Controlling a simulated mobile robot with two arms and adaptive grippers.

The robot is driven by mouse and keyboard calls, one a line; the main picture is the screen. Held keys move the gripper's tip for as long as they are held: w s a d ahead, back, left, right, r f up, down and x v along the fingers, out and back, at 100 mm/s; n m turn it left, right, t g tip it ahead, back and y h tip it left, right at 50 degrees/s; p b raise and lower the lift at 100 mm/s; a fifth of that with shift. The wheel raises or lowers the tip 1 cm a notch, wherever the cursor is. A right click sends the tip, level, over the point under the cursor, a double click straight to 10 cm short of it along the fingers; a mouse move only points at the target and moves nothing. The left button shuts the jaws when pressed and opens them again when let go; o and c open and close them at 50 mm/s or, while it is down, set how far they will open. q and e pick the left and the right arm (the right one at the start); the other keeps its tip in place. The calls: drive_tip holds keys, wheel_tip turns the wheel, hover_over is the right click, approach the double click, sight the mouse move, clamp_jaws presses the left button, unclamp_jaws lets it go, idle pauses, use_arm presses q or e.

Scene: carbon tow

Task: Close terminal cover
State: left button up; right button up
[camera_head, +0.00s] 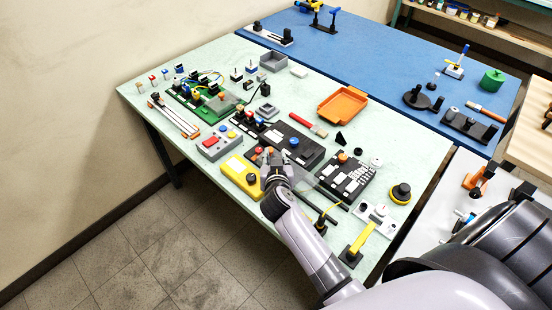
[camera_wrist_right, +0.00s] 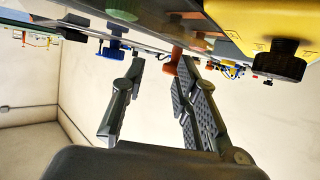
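A black terminal block (camera_head: 347,172) with white labels and an orange knob lies near the table's front edge. A clear, see-through flap (camera_head: 314,190), which looks like the terminal cover, sticks out from its front left side; its exact tilt is hard to tell. My right gripper (camera_head: 271,157) is left of this flap, over the gap between the yellow box and the long black unit. In the right wrist view, my right gripper (camera_wrist_right: 160,62) has its fingers apart with nothing clearly held. An orange knob (camera_wrist_right: 172,64) shows between or beyond the fingertips. My left gripper is out of view.
A yellow box (camera_head: 241,176) lies left of my gripper, and a long black unit (camera_head: 300,150) with a blue knob lies behind it. An orange tray (camera_head: 341,104) stands farther back. A yellow-handled tool (camera_head: 360,240) stands at the front right edge.

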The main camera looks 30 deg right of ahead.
drive_tip(key=shift+o, duration=1.1)
drive_tip(key=shift+s+a, duration=0.15)
drive_tip(key=shift+s, duration=0.05)
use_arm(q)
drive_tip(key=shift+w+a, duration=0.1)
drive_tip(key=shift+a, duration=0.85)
use_arm(e)
drive_tip(key=v, duration=0.7)
drive_tip(key=shift+r, duration=0.15)
